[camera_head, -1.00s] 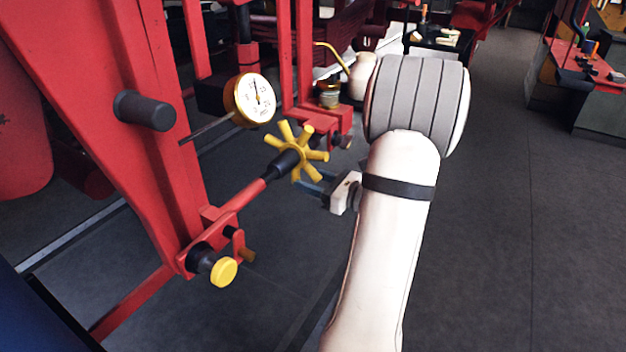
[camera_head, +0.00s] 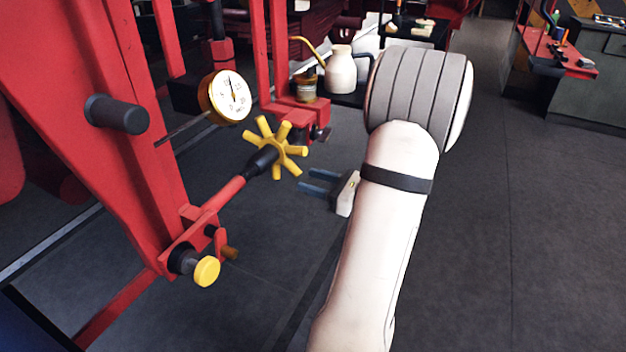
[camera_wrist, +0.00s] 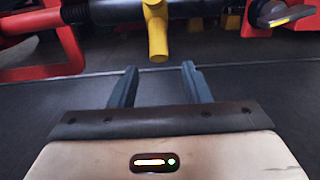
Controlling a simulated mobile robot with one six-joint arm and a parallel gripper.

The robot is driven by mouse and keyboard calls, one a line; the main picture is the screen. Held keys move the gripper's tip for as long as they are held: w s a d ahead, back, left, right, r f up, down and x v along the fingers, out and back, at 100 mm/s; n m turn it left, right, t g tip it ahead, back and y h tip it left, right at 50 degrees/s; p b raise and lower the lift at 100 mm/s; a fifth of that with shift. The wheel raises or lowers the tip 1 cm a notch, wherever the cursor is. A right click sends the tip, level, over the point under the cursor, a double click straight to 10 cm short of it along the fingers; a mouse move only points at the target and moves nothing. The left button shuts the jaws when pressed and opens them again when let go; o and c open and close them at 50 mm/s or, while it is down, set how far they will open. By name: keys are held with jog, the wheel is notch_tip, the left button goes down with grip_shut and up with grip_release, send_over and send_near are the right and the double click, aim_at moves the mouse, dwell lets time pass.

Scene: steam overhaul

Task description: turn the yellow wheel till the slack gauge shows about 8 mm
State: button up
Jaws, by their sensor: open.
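The yellow wheel (camera_head: 276,148) is a spoked star-shaped handwheel on the end of a dark and red shaft. In the wrist view one yellow spoke (camera_wrist: 157,35) hangs down just beyond the fingers. The slack gauge (camera_head: 230,96) is a round white dial with a brass rim, left of and above the wheel. Its needle points about straight up; the numbers are too small to read. My gripper (camera_head: 312,181) is open and empty, to the right of and a little below the wheel, apart from it. It also shows in the wrist view (camera_wrist: 160,80).
A red frame (camera_head: 100,130) with a dark peg (camera_head: 116,114) fills the left. A yellow knob (camera_head: 207,271) sits at the lower end of the shaft. A pale oil can (camera_head: 340,72) and a small jar (camera_head: 304,86) stand behind the wheel.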

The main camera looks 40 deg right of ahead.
aim_at(289, 160)
notch_tip(289, 160, up, 8)
jog(key=s+p, duration=0.2)
jog(key=p, duration=0.6)
jog(key=shift+d+f+b+x, duration=0.1)
jog(key=shift+b+x, duration=0.05)
jog(key=shift+x, duration=0.8)
jog(key=shift+d+f+b+x, duration=0.1)
jog(key=shift+b+x, duration=0.05)
jog(key=shift+x, duration=0.8)
jog(key=shift+d+f+b+x, duration=0.1)
jog(key=shift+f+b+x, duration=0.05)
jog(key=shift+x, duration=0.8)
jog(key=shift+w, duration=0.1)
jog(key=shift+c, duration=0.5)
grip_shut()
jog(key=shift+f, duration=0.1)
jog(key=shift+f+b, duration=0.85)
jog(key=shift+f, duration=0.55)
